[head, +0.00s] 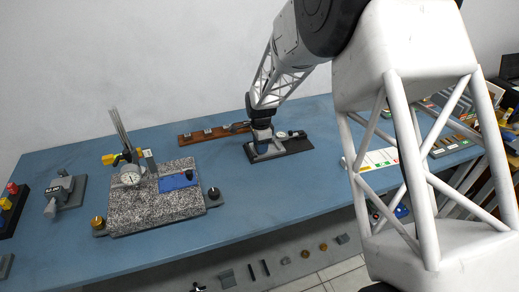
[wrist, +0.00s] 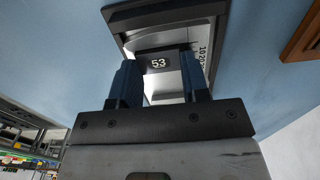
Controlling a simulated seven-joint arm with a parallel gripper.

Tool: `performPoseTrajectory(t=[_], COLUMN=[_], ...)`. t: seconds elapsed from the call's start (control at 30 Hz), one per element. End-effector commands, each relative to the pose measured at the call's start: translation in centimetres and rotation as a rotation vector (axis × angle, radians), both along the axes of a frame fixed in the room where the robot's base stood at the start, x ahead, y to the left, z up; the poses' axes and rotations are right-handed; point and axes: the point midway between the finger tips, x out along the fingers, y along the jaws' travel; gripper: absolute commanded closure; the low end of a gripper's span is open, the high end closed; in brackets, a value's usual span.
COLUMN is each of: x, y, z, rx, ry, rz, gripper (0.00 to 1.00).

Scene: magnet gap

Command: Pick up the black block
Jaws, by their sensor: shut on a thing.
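My gripper (wrist: 160,82) points down, with its two dark blue fingers on either side of a small black block (wrist: 158,63) marked "53" in the wrist view. The fingers are shut on the block. In the head view my gripper (head: 262,136) is at the left part of a dark flat base (head: 296,146) on the blue table; the block is too small to make out there. In the wrist view a light grey plate with scale numbers (wrist: 203,50) lies behind the block, inside a dark frame (wrist: 165,12). I cannot tell whether the block touches the plate.
A speckled granite plate (head: 155,208) with a dial gauge (head: 131,176) stands to the left. A brown wooden strip (head: 205,134) lies behind my gripper. A white chart (head: 380,160) lies to the right. The blue table (head: 265,205) is clear in front.

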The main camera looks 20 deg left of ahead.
Motion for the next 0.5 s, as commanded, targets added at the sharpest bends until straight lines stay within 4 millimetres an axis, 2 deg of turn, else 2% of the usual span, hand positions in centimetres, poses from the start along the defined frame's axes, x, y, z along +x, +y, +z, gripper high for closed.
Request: performPoseTrajectory(t=[0.03, 0.17, 0.37, 0.47, 0.5], x=[-0.7, -0.7, -0.7, -0.6, -0.6], y=[-0.7, -0.7, -0.6, -0.6, -0.5], z=[-1.7, -1.6, -0.6, 0.5, 1.1], rx=[-0.018, -0.018, -0.017, -0.016, -0.014], ry=[0.023, 0.023, 0.021, 0.018, 0.017], rz=[0.0, 0.0, 0.0, 0.0, 0.0], gripper=[0.86, 0.86, 0.86, 0.95, 0.96])
